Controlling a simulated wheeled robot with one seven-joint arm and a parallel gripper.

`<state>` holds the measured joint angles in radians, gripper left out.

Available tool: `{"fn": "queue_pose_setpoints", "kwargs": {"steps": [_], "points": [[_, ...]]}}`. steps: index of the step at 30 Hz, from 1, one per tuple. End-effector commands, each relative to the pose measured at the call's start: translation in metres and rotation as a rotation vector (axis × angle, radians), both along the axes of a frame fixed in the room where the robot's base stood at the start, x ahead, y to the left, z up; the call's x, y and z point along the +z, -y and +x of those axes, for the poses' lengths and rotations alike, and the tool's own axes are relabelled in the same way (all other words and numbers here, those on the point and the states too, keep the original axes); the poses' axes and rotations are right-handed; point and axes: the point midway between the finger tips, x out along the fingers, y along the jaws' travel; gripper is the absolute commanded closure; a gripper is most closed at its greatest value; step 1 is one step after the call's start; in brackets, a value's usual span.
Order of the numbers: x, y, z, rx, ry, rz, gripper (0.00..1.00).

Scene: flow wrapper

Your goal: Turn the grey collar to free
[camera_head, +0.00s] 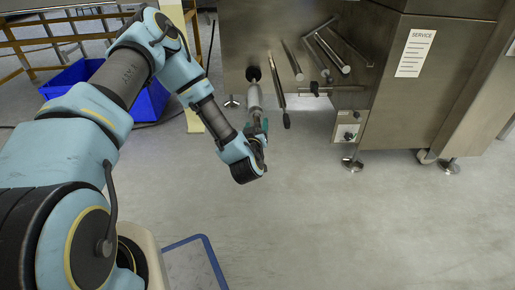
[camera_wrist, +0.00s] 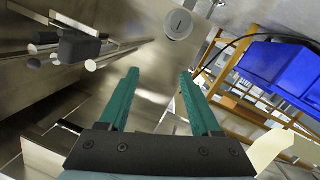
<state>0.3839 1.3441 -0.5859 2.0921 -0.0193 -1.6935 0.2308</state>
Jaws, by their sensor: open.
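A grey cylindrical part (camera_head: 254,95), which looks like the collar, sticks out from the front of the steel machine at a black round base (camera_head: 253,74). In the wrist view a grey round end with a dark mark, probably the same collar (camera_wrist: 178,25), lies beyond the fingertips, nearer the right finger. My gripper (camera_wrist: 159,74) has its two teal fingers apart with nothing between them. In the head view my gripper (camera_head: 262,128) is close to the near end of the collar; whether they touch is unclear. Part of the gripper is hidden by my wrist.
Several steel rods and a dark-tipped lever (camera_head: 286,122) project from the machine (camera_head: 235,35) right of the collar. A small control box (camera_head: 349,127) sits lower right. A blue bin (camera_head: 150,101) and yellow railing (camera_head: 22,58) stand left. The floor in front is clear.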

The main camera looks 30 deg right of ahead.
Motion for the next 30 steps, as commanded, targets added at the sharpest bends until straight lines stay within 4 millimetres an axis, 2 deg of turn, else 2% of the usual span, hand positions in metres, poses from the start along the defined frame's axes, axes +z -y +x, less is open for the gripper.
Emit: {"fn": "queue_pose_setpoints", "kwargs": {"steps": [1,3,7,11,14,30], "points": [[-0.036,0.001,-0.008,0.028,0.01,-0.026,0.35],[-0.053,0.0,-0.016,0.068,0.031,-0.056,0.35],[-0.072,-0.003,-0.026,0.124,0.062,-0.091,0.35],[-0.078,-0.005,-0.029,0.15,0.075,-0.104,0.35],[-0.077,-0.003,-0.023,0.156,0.079,-0.109,0.35],[-0.078,0.034,0.057,0.155,0.078,-0.106,0.35]]}}
